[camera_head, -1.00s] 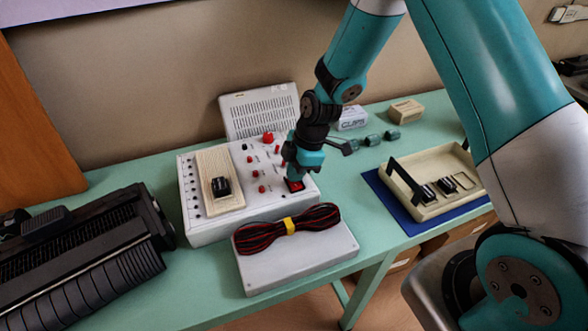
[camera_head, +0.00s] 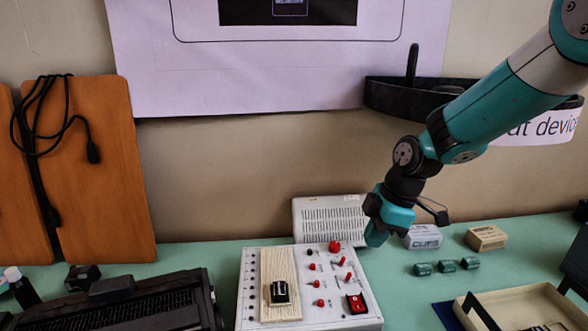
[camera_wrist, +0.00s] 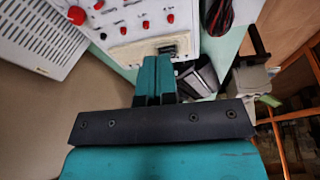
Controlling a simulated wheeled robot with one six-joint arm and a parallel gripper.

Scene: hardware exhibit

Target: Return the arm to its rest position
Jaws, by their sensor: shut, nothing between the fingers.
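My gripper (camera_head: 376,237) is at the end of my teal and black arm, raised above the table to the right of the white control box (camera_head: 342,322). Its fingers are together with nothing between them. In the wrist view the two teal fingers (camera_wrist: 157,77) lie side by side, apart from the white panel. The box's red rocker switch (camera_head: 357,303) is uncovered in the head view.
A grey vented case (camera_head: 330,220) leans at the wall behind the gripper. A CLIPS box (camera_head: 424,237), a tan box (camera_head: 486,238) and small green cylinders (camera_head: 446,265) stand to the right. A black shelf (camera_head: 425,100) juts from the wall near my arm.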

